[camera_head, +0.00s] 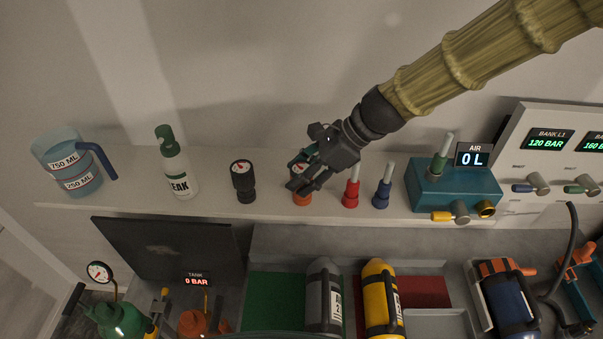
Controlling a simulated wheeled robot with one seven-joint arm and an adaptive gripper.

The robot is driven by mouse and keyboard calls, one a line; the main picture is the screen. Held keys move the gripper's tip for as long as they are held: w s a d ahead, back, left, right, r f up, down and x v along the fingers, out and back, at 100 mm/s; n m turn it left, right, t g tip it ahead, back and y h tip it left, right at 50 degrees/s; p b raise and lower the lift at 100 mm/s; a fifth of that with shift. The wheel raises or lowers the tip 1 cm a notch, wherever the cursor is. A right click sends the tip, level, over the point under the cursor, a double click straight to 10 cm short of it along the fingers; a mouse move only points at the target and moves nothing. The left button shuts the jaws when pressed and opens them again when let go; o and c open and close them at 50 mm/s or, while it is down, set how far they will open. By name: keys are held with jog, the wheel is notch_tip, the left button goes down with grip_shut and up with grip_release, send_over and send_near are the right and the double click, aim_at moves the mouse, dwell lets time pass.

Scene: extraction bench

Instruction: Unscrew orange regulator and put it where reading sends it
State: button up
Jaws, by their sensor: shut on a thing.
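The orange regulator (301,200) is upright on the pale shelf, between a black regulator and a red fitting. Its round dial faces up, partly hidden by my gripper, and its reading is too small to tell. My gripper (302,184) comes down from the upper right and is shut on the orange regulator. I cannot tell whether the regulator is lifted off its seat. Below the shelf lie a green area (272,311) and a red area (428,291), with a grey cylinder (322,294) and a yellow cylinder (381,297) by them.
The shelf (222,206) also holds a blue jug (70,165), a leak bottle (178,172), the black regulator (243,182), a red fitting (351,191), a blue fitting (382,191) and a teal box (453,190). A dark panel (160,253) and a tank display reading 0 BAR (196,281) are lower left.

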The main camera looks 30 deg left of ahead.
jog(key=shift+d+f, duration=0.15)
jog(key=shift+f, duration=0.3)
jog(key=o, duration=1.4)
